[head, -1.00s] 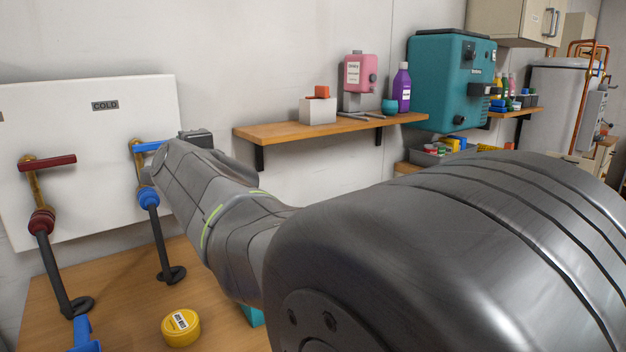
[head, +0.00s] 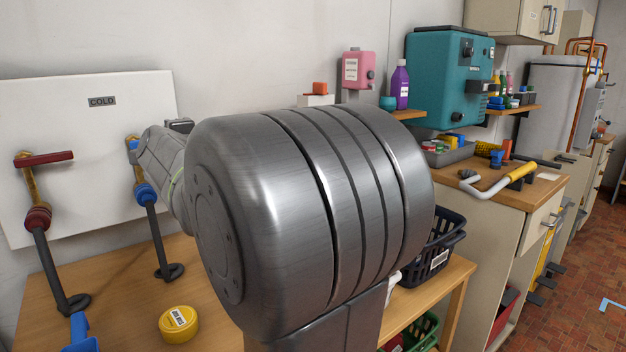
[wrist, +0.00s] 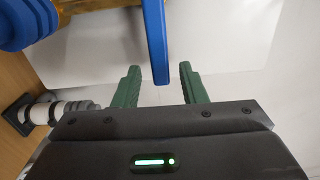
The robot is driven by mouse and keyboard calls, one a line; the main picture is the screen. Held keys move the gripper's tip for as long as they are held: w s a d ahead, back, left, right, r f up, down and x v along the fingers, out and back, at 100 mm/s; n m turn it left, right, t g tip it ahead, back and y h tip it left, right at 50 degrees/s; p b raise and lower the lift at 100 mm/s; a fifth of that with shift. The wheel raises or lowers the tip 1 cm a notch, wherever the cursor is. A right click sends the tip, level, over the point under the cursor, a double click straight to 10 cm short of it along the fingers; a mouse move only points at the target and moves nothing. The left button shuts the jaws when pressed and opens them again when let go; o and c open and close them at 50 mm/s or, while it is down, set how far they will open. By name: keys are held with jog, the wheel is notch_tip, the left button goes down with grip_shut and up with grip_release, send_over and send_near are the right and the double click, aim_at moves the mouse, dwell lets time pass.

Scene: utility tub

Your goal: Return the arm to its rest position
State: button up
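My gripper (wrist: 160,88) shows in the wrist view with its two green fingers spread apart and nothing clamped. The blue lever handle (wrist: 155,42) of the cold tap hangs down in the picture, its end showing in the gap between the fingers. It touches neither finger in the picture; I cannot tell the depth between them. In the head view my arm fills the middle and hides the gripper. Only a bit of the blue handle (head: 132,146) shows there, beside my wrist, above the blue collar (head: 145,194) of the cold tap.
A red-handled tap (head: 42,158) stands left on the white panel (head: 80,118). A yellow tin (head: 178,324) and a blue object (head: 80,335) are on the wooden bench (head: 120,275). A shelf, teal wall unit (head: 447,80), dark basket (head: 440,248) and counter (head: 515,190) lie right. Floor is open far right.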

jog(key=shift+s+d, duration=0.1)
jog(key=p+v, duration=0.2)
jog(key=v, duration=1.1)
jog(key=w+a+r+n, duration=0.1)
jog(key=w+a+n, duration=0.1)
jog(key=w+a, duration=0.6)
jog(key=w, duration=0.2)
jog(key=shift+w+r, duration=0.15)
jog(key=shift+w, duration=0.15)
